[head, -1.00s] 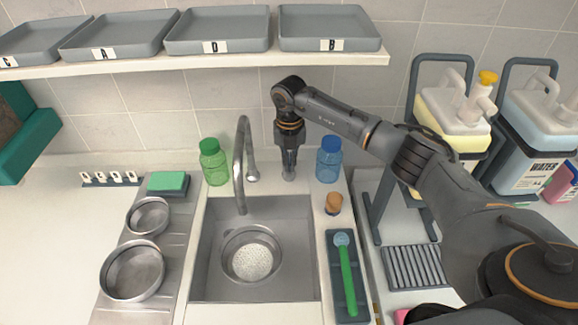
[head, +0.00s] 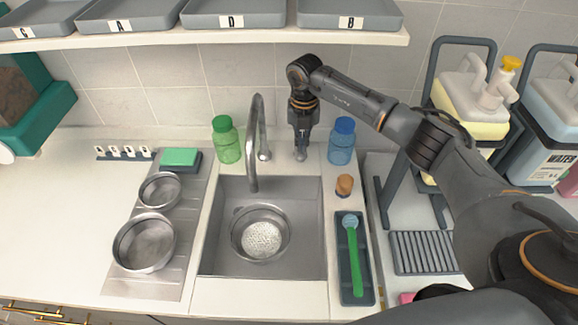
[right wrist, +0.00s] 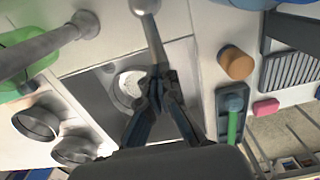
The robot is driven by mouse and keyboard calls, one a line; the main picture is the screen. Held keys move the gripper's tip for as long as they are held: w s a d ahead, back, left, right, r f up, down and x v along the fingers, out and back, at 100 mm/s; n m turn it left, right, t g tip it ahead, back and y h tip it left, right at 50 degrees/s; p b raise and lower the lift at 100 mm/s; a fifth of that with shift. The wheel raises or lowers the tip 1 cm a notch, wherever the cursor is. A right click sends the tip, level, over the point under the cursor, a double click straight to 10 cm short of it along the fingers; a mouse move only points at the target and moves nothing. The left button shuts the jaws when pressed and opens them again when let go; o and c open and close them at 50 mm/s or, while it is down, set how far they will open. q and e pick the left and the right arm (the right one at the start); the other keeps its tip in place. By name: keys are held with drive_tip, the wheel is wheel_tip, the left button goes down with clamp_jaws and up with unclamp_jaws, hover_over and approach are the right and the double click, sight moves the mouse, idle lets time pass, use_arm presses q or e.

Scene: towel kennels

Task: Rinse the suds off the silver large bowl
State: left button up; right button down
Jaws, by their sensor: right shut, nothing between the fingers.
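The silver large bowl (head: 237,237) sits in the sink basin (head: 305,262), with white suds (head: 262,240) over its inside bottom. It also shows in the right wrist view (right wrist: 120,92), partly hidden by my gripper. The curved grey tap (head: 254,140) stands behind the basin; I see no water stream from it. My right gripper (head: 301,151) points down behind the basin, right of the tap. In the right wrist view its fingers (right wrist: 157,82) are together, close to a grey round-ended lever (right wrist: 150,28); I cannot tell if they touch. My left gripper is out of view.
A green bottle (head: 226,142) and a blue bottle (head: 341,143) flank the tap area. Two steel bowls, the nearer one (head: 145,243), stand on the left drainboard. A green-handled brush (head: 353,250) lies in a tray at right. A shelf (head: 200,38) hangs above.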

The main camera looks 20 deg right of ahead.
sight(302, 155)
drive_tip(key=shift+f, duration=0.1)
idle(0.5)
drive_tip(key=shift+f+b, duration=1.55)
drive_tip(key=shift+f, duration=0.45)
drive_tip(key=shift+r, duration=0.1)
idle(0.6)
wheel_tip(302, 155, up, 4)
drive_tip(key=p, duration=0.2)
drive_tip(key=shift+f+p, duration=0.25)
drive_tip(key=shift+p, duration=0.1)
drive_tip(key=shift+r, duration=0.1)
